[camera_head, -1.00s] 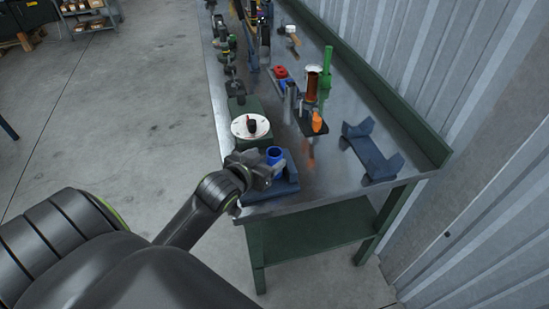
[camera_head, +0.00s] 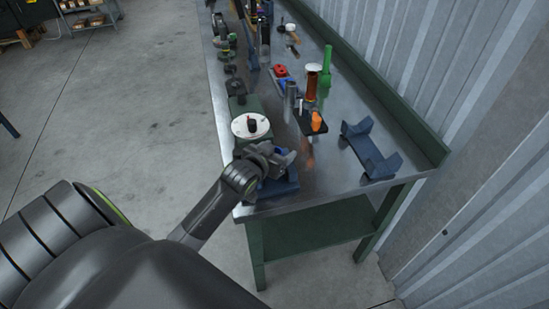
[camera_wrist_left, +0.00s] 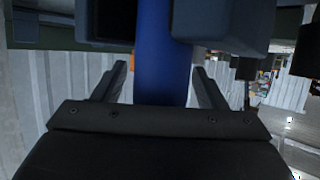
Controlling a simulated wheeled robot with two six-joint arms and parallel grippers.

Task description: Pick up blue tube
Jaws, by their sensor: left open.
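The blue tube (camera_wrist_left: 152,60) stands out clearly in the left wrist view, running between the two spread fingers of my left gripper. In the head view the tube is almost wholly hidden behind my left gripper (camera_head: 284,157), at the near end of the workbench. The gripper is open, with a finger on each side of the tube; whether either finger touches it I cannot tell. A blue-grey holder (camera_head: 283,187) lies under the gripper on the bench. My right gripper is not in view.
The metal-topped workbench (camera_head: 335,183) has a green back rim. A green block with a white disc (camera_head: 250,126) is just behind the gripper. An orange-handled fixture (camera_head: 316,122) and a blue-grey cradle (camera_head: 371,150) stand to the right. Bare bench lies between them.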

